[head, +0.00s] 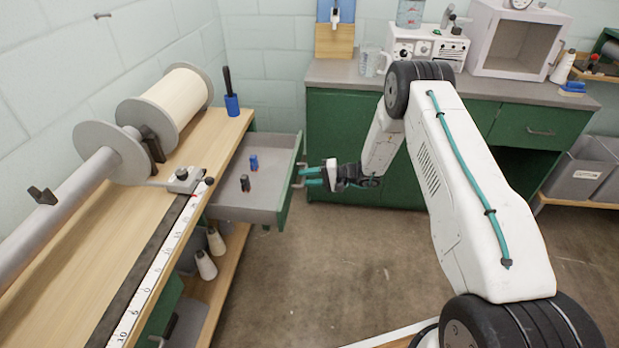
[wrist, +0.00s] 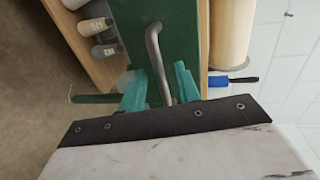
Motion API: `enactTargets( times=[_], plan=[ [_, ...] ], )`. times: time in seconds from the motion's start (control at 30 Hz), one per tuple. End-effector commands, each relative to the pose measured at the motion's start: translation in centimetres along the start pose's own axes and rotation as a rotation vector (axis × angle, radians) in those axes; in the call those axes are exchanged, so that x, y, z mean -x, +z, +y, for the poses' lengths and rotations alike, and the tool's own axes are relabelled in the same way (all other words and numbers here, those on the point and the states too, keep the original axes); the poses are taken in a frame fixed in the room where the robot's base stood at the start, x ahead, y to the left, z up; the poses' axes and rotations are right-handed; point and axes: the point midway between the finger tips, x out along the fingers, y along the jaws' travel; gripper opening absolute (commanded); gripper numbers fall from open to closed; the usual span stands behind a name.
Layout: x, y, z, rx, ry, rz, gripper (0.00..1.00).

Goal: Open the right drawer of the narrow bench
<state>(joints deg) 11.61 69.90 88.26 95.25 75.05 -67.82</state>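The narrow bench (head: 140,190) has a wooden top and stands along the left wall. Its right drawer (head: 262,178), grey inside with a green front, is pulled well out. My gripper (head: 304,176) is at the outer side of the drawer front, at its metal handle (head: 299,168). In the wrist view, my gripper's teal fingers (wrist: 157,74) stand apart on either side of the curved handle (wrist: 154,50), with gaps showing. The green drawer front (wrist: 180,35) lies just beyond the fingers. Whether a finger touches the handle is unclear.
Two small objects, one blue (head: 253,162) and one dark (head: 245,183), stand in the drawer. Cones (head: 206,264) sit on the shelf below. A green cabinet bench (head: 340,120) stands behind. The floor (head: 330,260) in front is clear.

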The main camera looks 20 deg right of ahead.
Motion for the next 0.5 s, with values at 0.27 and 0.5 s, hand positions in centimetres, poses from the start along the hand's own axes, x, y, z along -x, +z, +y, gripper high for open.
enactTargets(
  times=[0.27,0.5],
  plan=[
    [0.2,-0.1,0.0,0.001,0.0,0.003,0.32],
    [3.2,-0.1,-0.1,-0.001,-0.001,0.005,0.32]
  ],
)
